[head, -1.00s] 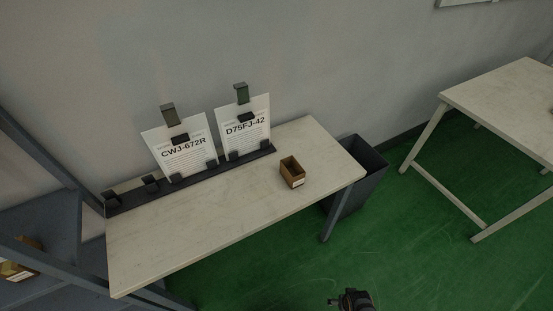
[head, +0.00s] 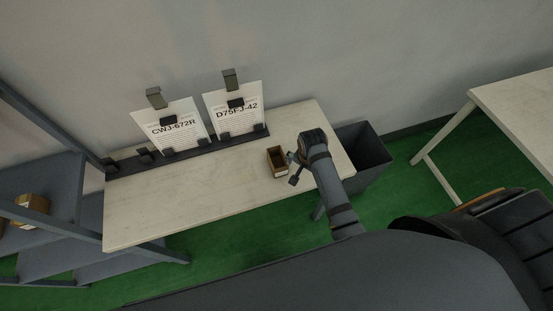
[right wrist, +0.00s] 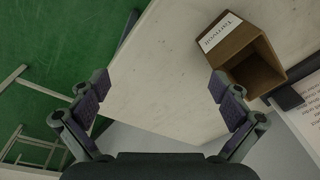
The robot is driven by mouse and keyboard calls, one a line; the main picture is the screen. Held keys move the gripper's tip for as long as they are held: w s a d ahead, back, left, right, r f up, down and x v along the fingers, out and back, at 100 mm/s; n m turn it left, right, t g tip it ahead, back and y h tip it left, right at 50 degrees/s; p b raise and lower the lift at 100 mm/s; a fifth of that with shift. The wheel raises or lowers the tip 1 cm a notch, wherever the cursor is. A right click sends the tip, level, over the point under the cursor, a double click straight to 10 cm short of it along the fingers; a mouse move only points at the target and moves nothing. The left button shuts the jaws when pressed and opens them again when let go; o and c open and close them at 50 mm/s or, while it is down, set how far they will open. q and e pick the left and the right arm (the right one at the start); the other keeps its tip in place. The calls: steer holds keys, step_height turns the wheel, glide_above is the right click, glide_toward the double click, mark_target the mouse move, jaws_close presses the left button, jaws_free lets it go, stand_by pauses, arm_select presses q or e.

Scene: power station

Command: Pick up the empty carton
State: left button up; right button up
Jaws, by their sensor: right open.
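The empty carton (head: 277,161) is a small open-topped brown box on the right part of the pale table, and no contents show in it. In the right wrist view the carton (right wrist: 240,52) lies at the upper right with a white label on its side. My right gripper (head: 293,170) is just right of the carton in the head view. In the right wrist view its two fingers (right wrist: 160,97) are spread wide with nothing between them, and the carton is beyond the right finger. My left gripper is not in view.
Two clipped sheets (head: 176,126) (head: 236,111) stand in a dark rack (head: 200,147) along the table's (head: 180,200) back edge. A dark bin (head: 366,153) stands at the table's right end. Grey shelving (head: 62,190) is at left. Another table (head: 520,105) is at right.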

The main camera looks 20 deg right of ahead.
mark_target(278, 167)
steer(key=w+a+r+m+g, duration=0.1)
steer(key=w+a+r+m, duration=0.4)
steer(key=w+a+m, duration=0.25)
steer(key=shift+y, duration=0.3)
steer(key=f, duration=0.1)
steer(key=f+p, duration=0.1)
steer(key=f, duration=0.2)
steer(key=shift+w+d+f, duration=0.15)
steer(key=shift+d+f, duration=0.2)
steer(key=shift+d, duration=0.05)
steer(key=shift+w+a+f+p, duration=0.15)
steer(key=shift+f+p, duration=0.25)
steer(key=shift+f, duration=2.3)
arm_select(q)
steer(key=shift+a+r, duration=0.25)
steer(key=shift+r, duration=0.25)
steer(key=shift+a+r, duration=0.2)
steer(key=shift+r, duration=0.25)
arm_select(e)
steer(key=c, duration=0.7)
